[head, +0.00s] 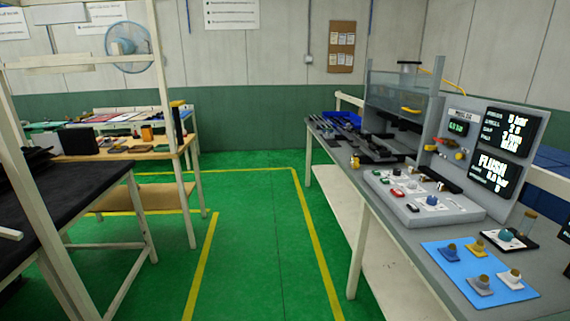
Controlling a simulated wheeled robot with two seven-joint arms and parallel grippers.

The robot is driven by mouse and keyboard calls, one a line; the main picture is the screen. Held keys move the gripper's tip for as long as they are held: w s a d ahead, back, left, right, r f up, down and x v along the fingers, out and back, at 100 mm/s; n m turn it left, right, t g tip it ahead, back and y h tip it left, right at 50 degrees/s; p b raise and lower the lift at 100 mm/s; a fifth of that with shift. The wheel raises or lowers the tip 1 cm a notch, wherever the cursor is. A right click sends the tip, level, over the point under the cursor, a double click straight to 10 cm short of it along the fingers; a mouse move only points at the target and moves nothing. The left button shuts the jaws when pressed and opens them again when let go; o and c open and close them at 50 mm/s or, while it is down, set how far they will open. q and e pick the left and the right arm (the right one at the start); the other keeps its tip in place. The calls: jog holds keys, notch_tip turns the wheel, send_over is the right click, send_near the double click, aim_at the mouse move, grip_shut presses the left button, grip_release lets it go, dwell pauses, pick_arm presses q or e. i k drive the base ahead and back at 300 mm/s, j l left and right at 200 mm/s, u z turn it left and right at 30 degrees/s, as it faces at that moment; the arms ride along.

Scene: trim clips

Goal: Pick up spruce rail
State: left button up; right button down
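I cannot pick out a spruce rail with certainty in the head view. A short pale bar (10,233) lies at the left edge on the black-topped table (70,195), cut off by the frame. Several long dark parts (375,150) lie toward the far end of the grey bench (345,160) on the right, too small to tell apart. Neither of my grippers is in view.
A blue mat (454,257) with several small knob-like parts lies on the near end of the grey bench. A panel with displays (497,165) stands behind it. A wooden table (160,151) holds boxes at left. The green floor aisle (262,235) between the tables is clear.

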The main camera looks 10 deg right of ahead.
aim_at(362, 137)
jog(key=i, duration=2.4)
